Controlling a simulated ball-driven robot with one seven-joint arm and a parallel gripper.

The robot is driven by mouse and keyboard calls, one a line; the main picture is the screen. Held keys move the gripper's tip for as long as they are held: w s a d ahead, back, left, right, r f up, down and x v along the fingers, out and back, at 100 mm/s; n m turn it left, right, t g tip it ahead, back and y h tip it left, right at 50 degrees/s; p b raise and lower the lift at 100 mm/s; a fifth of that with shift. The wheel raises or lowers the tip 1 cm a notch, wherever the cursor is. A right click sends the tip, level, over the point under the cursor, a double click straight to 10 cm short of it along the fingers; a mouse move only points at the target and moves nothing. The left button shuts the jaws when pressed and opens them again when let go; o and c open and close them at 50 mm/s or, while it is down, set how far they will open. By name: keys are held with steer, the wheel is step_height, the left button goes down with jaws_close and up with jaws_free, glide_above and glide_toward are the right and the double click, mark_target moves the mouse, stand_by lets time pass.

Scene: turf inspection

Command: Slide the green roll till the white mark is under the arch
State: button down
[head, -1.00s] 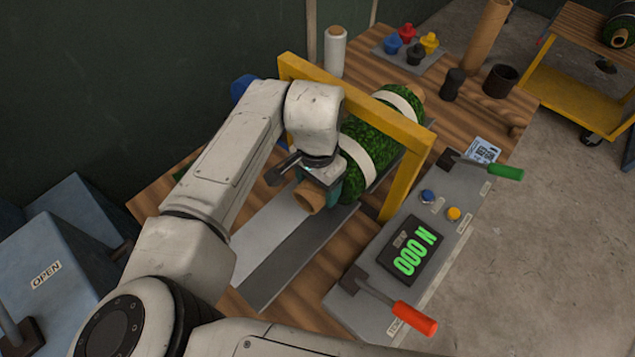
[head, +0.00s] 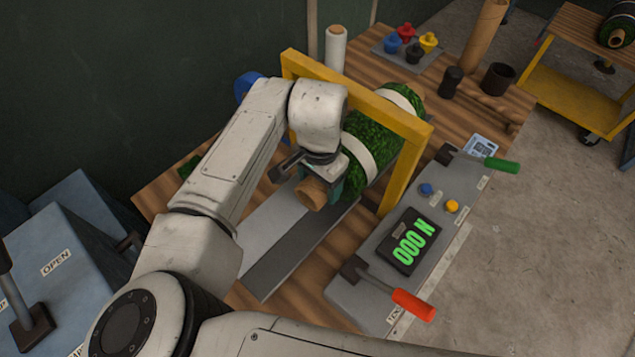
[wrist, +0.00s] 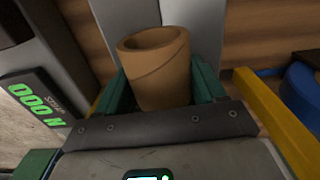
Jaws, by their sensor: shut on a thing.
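The green roll (head: 370,140) lies lengthwise through the yellow arch (head: 405,175). It has two white bands: a near one (head: 358,162) on the near side of the arch's top bar as seen in the head view, and a far one (head: 402,97) beyond the bar. I cannot tell how far either is from the arch's plane. My gripper (head: 322,178) is shut on the roll's brown cardboard core (head: 312,194) at the near end. In the wrist view the core (wrist: 155,75) sits between my teal fingers (wrist: 157,90).
A grey track (head: 285,240) runs under the roll's near end. To its right stands a console (head: 360,300) with a red-handled lever (head: 413,304), a green-handled lever (head: 500,164) and a display (head: 410,240). A white roll (head: 336,48) and black cup (head: 499,78) stand farther back.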

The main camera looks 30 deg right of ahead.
steer(key=shift+s+d+f, duration=0.15)
steer(key=shift+s+f, duration=0.2)
steer(key=shift+s, duration=0.25)
jaws_free()
steer(key=shift+r, duration=0.1)
steer(key=r, duration=0.3)
steer(key=r+b, duration=0.1)
steer(key=r, duration=0.7)
steer(key=shift+w+r, duration=0.1)
steer(key=shift+w, duration=0.15)
